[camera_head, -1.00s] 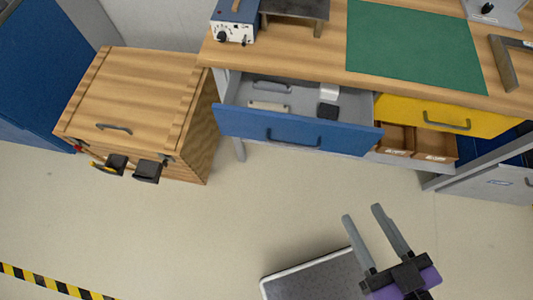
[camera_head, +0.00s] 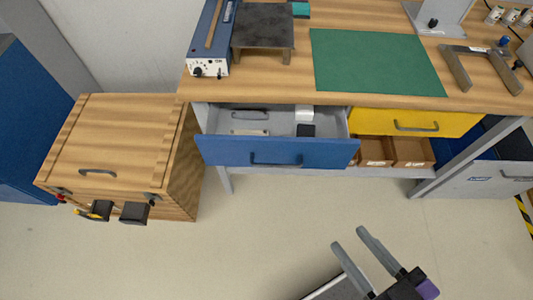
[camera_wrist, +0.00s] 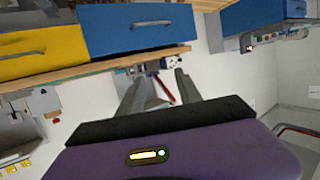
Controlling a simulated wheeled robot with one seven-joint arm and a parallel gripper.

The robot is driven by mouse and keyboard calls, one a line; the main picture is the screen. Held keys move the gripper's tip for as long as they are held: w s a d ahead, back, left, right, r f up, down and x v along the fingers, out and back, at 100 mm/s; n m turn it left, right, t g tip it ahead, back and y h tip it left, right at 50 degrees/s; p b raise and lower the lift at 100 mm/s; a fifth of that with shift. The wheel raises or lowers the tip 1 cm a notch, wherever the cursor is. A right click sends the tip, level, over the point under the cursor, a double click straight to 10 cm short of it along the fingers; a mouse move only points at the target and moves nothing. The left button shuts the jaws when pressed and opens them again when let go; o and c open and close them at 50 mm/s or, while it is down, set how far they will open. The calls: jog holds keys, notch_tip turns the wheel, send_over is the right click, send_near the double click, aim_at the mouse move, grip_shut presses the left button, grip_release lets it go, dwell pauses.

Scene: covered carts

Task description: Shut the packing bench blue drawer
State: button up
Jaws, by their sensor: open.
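The blue drawer (camera_head: 278,153) of the packing bench is pulled out at the left under the wooden bench top (camera_head: 275,92). Its grey inside shows a few small items, and its dark bar handle (camera_head: 276,160) is on the front. My gripper (camera_head: 354,244) is open and empty, in front of and below the drawer in the head view, apart from it.
A yellow drawer (camera_head: 416,122) sits right of the blue one, above open cardboard bins (camera_head: 395,152). A wooden cabinet (camera_head: 120,150) with a bar handle and dark fittings stands left. A green mat (camera_head: 375,62) lies on the bench top. The floor (camera_head: 260,240) before the bench is clear.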

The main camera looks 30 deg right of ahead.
jog(key=shift+w+a, duration=0.15)
jog(key=c, duration=0.3)
jog(key=shift+n+t+y, duration=0.5)
jog(key=shift+t+y, duration=0.2)
jog(key=shift+y, duration=0.1)
jog(key=w+a, duration=0.1)
jog(key=w+a+b, duration=0.1)
jog(key=w, duration=0.1)
jog(key=shift+w+a+f, duration=0.1)
jog(key=shift+w+a, duration=0.05)
jog(key=shift+w, duration=0.05)
grip_shut()
jog(key=w+a+f+m+t+b, duration=0.2)
jog(key=w+a+m+t, duration=0.1)
jog(key=w+a+m, duration=0.6)
jog(key=w+a+f+m+t+b, duration=0.2)
jog(key=w+a+m+t, duration=0.1)
jog(key=w+a+m, duration=0.55)
jog(key=m+g+h+b, duration=0.1)
jog(key=m+g+h, duration=0.8)
jog(key=m, duration=1.6)
send_near(239, 157)
jog(key=w+d, duration=0.1)
jog(key=w, duration=0.1)
jog(key=w+d+f+t+h+p, duration=0.1)
jog(key=w+d+f+t+p, duration=0.1)
jog(key=w, duration=0.1)
jog(key=shift+w+f+m+h, duration=0.2)
jog(key=shift+w+m+h, duration=0.05)
jog(key=shift+w+h, duration=0.1)
